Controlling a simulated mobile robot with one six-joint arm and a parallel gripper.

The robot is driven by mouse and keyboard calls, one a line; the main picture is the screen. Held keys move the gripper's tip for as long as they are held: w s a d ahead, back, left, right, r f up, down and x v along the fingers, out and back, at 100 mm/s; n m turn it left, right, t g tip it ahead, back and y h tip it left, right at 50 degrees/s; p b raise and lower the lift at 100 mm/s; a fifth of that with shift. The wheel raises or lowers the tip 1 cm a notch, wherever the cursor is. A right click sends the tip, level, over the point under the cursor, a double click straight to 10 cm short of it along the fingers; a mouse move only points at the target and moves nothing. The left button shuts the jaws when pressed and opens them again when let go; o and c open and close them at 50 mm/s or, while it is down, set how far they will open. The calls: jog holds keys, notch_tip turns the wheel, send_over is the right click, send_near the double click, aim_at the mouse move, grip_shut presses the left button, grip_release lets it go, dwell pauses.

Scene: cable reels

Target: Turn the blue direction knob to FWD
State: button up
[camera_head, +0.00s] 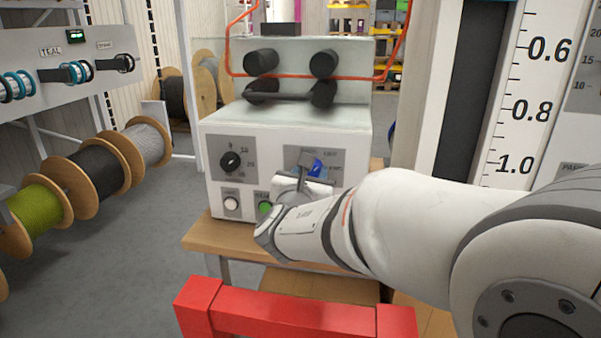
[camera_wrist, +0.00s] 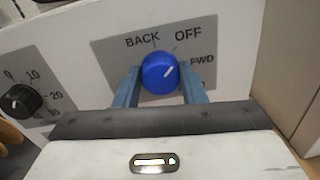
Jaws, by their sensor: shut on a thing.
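The blue direction knob (camera_wrist: 160,73) sits on a grey plate (camera_wrist: 110,55) marked BACK, OFF and FWD, with a further label partly hidden at lower right.
A black numbered dial (camera_head: 231,161) is left of the knob plate. Below are a white button (camera_head: 231,203) and a green button (camera_head: 265,207), close to my wrist. A red frame (camera_head: 290,310) is in the foreground. Cable reels (camera_head: 95,165) stand at left.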

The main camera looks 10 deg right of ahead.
jog(key=shift+f+m+b, duration=0.15)
jog(key=shift+m+b, duration=0.15)
jog(key=shift+b, duration=0.3)
jog(key=m+b, duration=0.1)
jog(key=b, duration=0.2)
jog(key=shift+f+m, duration=0.2)
jog(key=shift+m, duration=0.2)
jog(key=m+b, duration=0.2)
jog(key=b, duration=0.2)
jog(key=m+b, duration=0.3)
jog(key=b, duration=0.1)
jog(key=shift+d+r+m, duration=0.1)
jog(key=shift+r+m, duration=0.05)
jog(key=shift+m, duration=0.15)
jog(key=shift+r+m+b, duration=0.1)
jog(key=shift+m+b, duration=0.3)
jog(key=shift+b, duration=0.25)
jog(key=o, duration=1)
